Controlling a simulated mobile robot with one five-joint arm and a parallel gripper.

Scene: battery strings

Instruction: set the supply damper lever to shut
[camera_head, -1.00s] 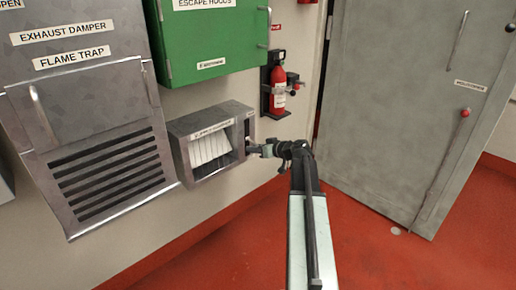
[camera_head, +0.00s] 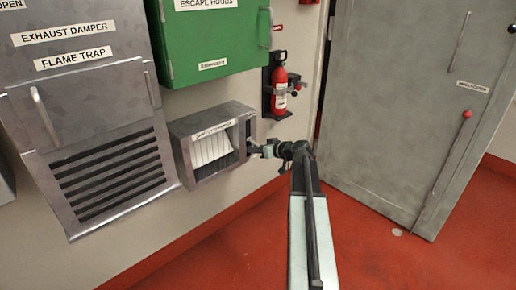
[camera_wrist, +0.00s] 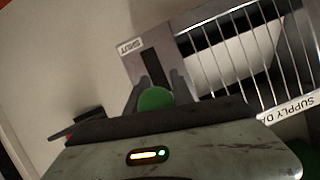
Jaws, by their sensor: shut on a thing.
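The supply damper (camera_head: 180,150) is a grey metal box on the wall, with pale slats (camera_head: 212,150) behind its front opening. In the wrist view its lever's green knob (camera_wrist: 155,99) sits between the fingers of my gripper (camera_wrist: 155,90), which is shut on it. A dark slot (camera_wrist: 153,66) runs from the knob toward a SHUT label (camera_wrist: 130,46), and the knob is apart from that end. The slot's other end is hidden by my gripper. In the head view my gripper (camera_head: 251,149) is at the box's right side, and the knob cannot be made out.
A fire extinguisher (camera_head: 279,85) hangs on the wall above and right of the damper. A green escape hoods cabinet (camera_head: 212,45) is above it. The flame trap panel (camera_head: 80,105) is on the left. A grey door (camera_head: 400,110) stands right. The red floor (camera_head: 220,260) is clear.

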